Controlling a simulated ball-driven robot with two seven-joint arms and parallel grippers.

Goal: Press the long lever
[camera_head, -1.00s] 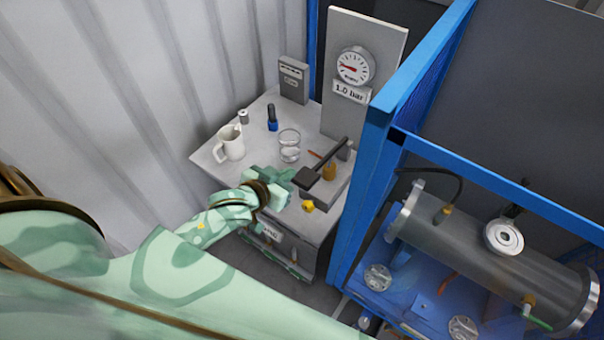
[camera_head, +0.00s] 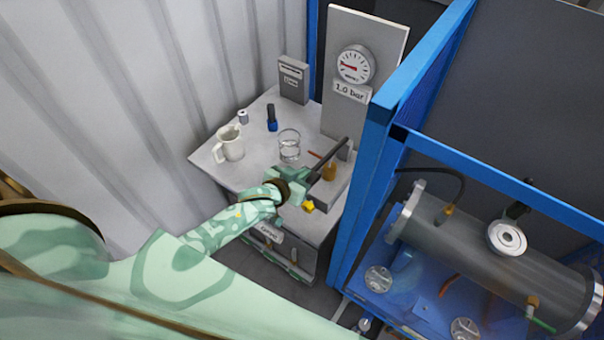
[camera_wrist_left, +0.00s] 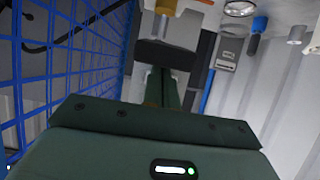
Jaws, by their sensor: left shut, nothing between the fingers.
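The long lever (camera_head: 330,160) is a dark bar that slopes down from a grey post toward my arm, over the grey bench. My left gripper (camera_head: 302,182) is at its near end and hides the lever's pad in the head view. In the left wrist view the dark, broad pad (camera_wrist_left: 168,54) lies straight ahead of my green fingers (camera_wrist_left: 161,78), which are shut and empty. The fingertips meet or pass behind the pad's edge; I cannot tell whether they touch. My right gripper is not in view.
A dial gauge (camera_head: 355,65) stands behind the lever on a grey panel. A white mug (camera_head: 230,146), a glass (camera_head: 289,145), a blue-based item (camera_head: 272,119) and a yellow piece (camera_head: 308,207) are on the bench (camera_head: 250,182). A blue frame (camera_head: 372,170) closes the right side.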

